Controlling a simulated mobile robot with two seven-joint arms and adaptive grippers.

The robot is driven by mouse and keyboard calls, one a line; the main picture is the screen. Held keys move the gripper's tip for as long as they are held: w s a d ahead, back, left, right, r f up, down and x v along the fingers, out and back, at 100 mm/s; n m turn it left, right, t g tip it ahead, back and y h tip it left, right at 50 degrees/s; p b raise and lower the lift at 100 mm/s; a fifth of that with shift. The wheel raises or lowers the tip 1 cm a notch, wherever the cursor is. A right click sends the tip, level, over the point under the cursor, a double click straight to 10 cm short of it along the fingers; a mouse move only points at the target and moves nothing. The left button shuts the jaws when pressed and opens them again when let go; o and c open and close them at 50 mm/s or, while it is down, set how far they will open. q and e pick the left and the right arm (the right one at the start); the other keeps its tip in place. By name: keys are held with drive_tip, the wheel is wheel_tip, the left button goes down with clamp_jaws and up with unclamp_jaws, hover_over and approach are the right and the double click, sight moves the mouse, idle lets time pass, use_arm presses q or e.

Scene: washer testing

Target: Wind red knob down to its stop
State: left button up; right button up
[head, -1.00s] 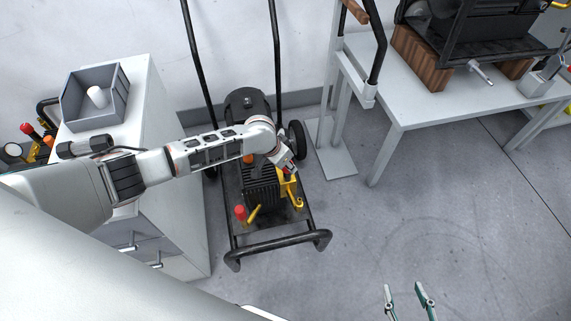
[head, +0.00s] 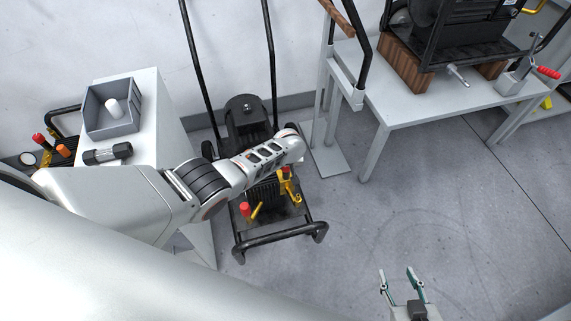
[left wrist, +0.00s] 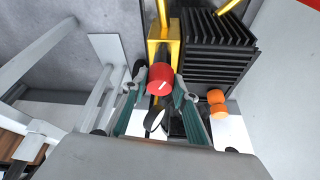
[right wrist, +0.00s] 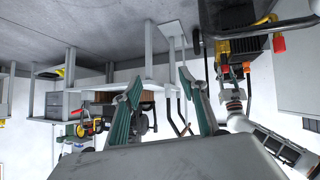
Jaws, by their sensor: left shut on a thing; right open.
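The red knob (left wrist: 160,78) has a white mark on its face and sits on a yellow valve body (left wrist: 161,32) beside a black finned block (left wrist: 215,45). My left gripper (left wrist: 159,92) has its two teal fingers on either side of the knob and is shut on it. In the head view a small part of the red knob (head: 286,170) shows just below my left wrist, which hides most of the left gripper. My right gripper (head: 397,272) is open and empty over the floor, far from the knob; its spread fingers also show in the right wrist view (right wrist: 158,85).
The machine stands on a black wheeled cart (head: 280,236). A second red knob (head: 245,209) and an orange knob (left wrist: 217,104) are close by. A white cabinet with a grey bin (head: 110,118) is at left, a grey table (head: 420,100) at right.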

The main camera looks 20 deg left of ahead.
use_arm(q)
drive_tip(key=shift+s+d+f+n+y+b, duration=0.2)
drive_tip(key=shift+f+n+y+b, duration=0.1)
drive_tip(key=shift+n, duration=0.6)
drive_tip(key=n+y+b, duration=0.1)
drive_tip(key=n, duration=0.1)
drive_tip(key=shift+w+n+g, duration=0.1)
drive_tip(key=shift+n+g, duration=0.2)
drive_tip(key=shift+g, duration=0.1)
drive_tip(key=shift+r+n+b, duration=0.1)
drive_tip(key=shift+n+b, duration=0.2)
drive_tip(key=shift+n, duration=0.2)
drive_tip(key=shift+w+a+r, duration=0.1)
drive_tip(key=shift+w, duration=0.05)
drive_tip(key=o, duration=1.1)
drive_tip(key=shift+r, duration=0.1)
